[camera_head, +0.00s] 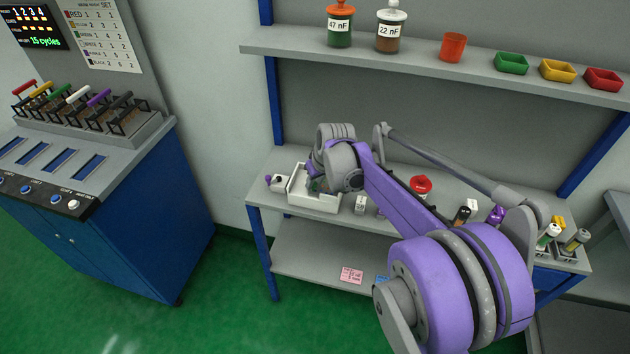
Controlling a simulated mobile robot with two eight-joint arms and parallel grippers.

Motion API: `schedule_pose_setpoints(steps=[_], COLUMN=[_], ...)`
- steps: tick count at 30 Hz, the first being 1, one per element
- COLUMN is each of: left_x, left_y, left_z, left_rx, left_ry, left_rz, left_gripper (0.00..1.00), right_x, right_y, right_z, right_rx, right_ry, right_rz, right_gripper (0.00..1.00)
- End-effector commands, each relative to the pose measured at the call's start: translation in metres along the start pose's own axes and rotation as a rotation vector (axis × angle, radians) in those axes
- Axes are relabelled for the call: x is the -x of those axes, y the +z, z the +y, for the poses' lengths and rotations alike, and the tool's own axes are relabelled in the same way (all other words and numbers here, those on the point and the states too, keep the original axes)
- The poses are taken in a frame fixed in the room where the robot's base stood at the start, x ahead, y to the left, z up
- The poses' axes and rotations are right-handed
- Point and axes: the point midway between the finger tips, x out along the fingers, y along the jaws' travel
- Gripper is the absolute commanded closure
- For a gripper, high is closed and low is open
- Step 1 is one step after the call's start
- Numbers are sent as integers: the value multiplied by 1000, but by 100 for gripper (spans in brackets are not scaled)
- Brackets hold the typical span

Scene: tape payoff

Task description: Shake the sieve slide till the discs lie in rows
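A white open box (322,204), which may be the sieve slide, sits at the left end of the workbench shelf. A small white part with a purple knob (270,179) is at its left. My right arm reaches in from the lower right, and my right gripper (315,186) is over the box's left half. The wrist and links hide much of the box's inside. A small dark green patch shows by the fingers; I cannot tell what it is or whether the fingers hold anything. No discs can be made out. My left gripper is not in view.
A red round item (421,185) and several small bottles stand on the bench to the right. The upper shelf (400,57) holds two jars, a red cup (452,47) and coloured bins. A blue cabinet (110,225) with levers stands at left. Green floor lies between.

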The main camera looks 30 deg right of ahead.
Motion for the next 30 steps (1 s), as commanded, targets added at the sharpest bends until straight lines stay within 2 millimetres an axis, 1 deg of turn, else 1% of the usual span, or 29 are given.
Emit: schedule_pose_setpoints(steps=[1, 2, 3, 30], left_x=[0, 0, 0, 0], left_y=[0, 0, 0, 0], left_z=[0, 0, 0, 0], left_rx=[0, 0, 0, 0], left_ry=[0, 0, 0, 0], left_rz=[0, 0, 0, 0], left_gripper=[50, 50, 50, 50], right_x=[0, 0, 0, 0], right_y=[0, 0, 0, 0], right_z=[0, 0, 0, 0], right_rx=[0, 0, 0, 0], right_ry=[0, 0, 0, 0], right_rz=[0, 0, 0, 0], right_gripper=[94, 99, 100, 100])
